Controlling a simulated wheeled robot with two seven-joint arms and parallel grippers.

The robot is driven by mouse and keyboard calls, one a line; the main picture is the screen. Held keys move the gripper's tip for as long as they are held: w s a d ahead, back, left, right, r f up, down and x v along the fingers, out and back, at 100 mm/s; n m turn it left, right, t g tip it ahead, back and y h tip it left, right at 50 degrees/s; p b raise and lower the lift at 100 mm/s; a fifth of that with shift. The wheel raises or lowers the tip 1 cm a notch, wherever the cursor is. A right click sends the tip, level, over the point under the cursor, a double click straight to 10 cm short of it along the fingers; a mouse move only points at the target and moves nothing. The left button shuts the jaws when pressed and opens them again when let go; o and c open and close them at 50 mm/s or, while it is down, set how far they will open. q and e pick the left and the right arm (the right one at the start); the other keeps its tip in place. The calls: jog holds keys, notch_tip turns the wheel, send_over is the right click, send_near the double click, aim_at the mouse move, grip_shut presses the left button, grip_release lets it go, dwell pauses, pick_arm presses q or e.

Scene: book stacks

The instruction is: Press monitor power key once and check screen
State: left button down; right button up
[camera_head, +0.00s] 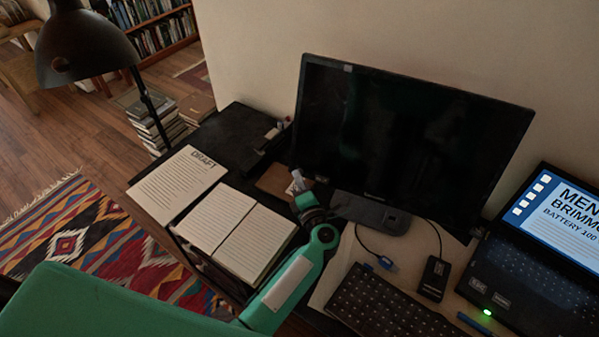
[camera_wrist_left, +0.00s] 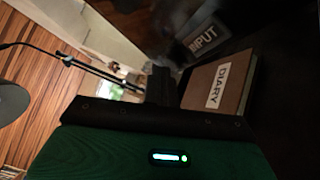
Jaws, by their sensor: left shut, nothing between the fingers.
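The black monitor (camera_head: 400,140) stands on its base (camera_head: 372,212) against the wall. Its screen is dark. I cannot make out its power key. My left arm, green, reaches in from the lower left, and my left gripper (camera_head: 338,208) is beside the monitor's base, below its lower left edge. In the left wrist view my left gripper (camera_wrist_left: 160,86) is shut and empty, near a brown book labelled DIARY (camera_wrist_left: 222,85) and a tag reading INPUT (camera_wrist_left: 203,42). My right gripper is not in view.
An open notebook (camera_head: 232,232) and a DRAFT sheet (camera_head: 178,185) lie left of my arm. A keyboard (camera_head: 385,305), a small black box (camera_head: 434,278) and a lit laptop (camera_head: 555,225) stand on the right. A black lamp (camera_head: 85,45) rises at the far left.

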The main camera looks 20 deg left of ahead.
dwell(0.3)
pick_arm(q)
jog(key=shift+s+a+r+p, duration=0.15)
jog(key=shift+s+p, duration=0.2)
jog(key=shift+s, duration=0.2)
jog(key=s+p, duration=0.1)
jog(key=s, duration=0.1)
jog(key=s+r+p, duration=0.1)
jog(key=s+p, duration=0.1)
jog(key=s, duration=0.1)
jog(key=shift+s+a+r, duration=0.3)
jog(key=shift+a+r, duration=0.1)
dwell(0.7)
